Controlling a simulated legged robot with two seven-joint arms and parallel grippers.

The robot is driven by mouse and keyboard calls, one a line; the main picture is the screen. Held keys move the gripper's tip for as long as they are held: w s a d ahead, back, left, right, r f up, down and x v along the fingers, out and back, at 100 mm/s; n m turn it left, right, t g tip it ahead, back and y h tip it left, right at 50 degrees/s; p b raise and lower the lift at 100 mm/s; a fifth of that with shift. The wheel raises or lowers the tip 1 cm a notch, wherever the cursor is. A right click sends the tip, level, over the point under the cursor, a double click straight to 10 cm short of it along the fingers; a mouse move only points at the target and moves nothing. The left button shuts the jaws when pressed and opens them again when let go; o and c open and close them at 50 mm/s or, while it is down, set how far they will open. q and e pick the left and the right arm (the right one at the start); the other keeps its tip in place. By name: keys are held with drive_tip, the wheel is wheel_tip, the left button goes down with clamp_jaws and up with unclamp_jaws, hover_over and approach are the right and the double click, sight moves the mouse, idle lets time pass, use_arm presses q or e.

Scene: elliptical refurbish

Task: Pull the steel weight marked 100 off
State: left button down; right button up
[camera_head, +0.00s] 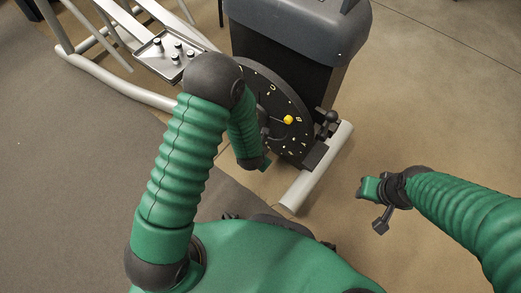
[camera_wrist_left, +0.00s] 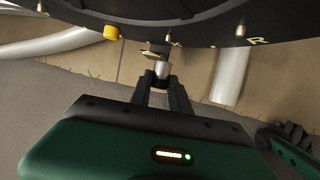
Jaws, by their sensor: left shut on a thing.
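A small steel weight (camera_wrist_left: 162,70) sits between the fingertips of my left gripper (camera_wrist_left: 162,84) in the left wrist view. The gripper is shut on it, just below the rim of a black dial disc (camera_wrist_left: 200,20). A dark block (camera_wrist_left: 157,50) is directly above the weight; whether they touch is unclear. No 100 mark is readable. In the head view the disc (camera_head: 277,95) is partly behind my left arm, and the left fingertips and weight are hidden. My right gripper (camera_head: 366,190) hangs apart over the floor at the right; its finger opening is unclear.
A yellow knob (camera_head: 288,119) is on the disc. A metal tray (camera_head: 150,55) with several dark-topped pegs is at upper left. A grey machine housing (camera_head: 295,30) stands behind. A light tubular foot (camera_head: 318,170) lies right of the disc. Floor at right is clear.

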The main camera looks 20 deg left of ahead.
use_arm(q)
drive_tip(key=s+a+p, duration=0.4)
drive_tip(key=s, duration=0.8)
drive_tip(key=shift+s+a, duration=0.2)
drive_tip(key=shift+a, duration=0.1)
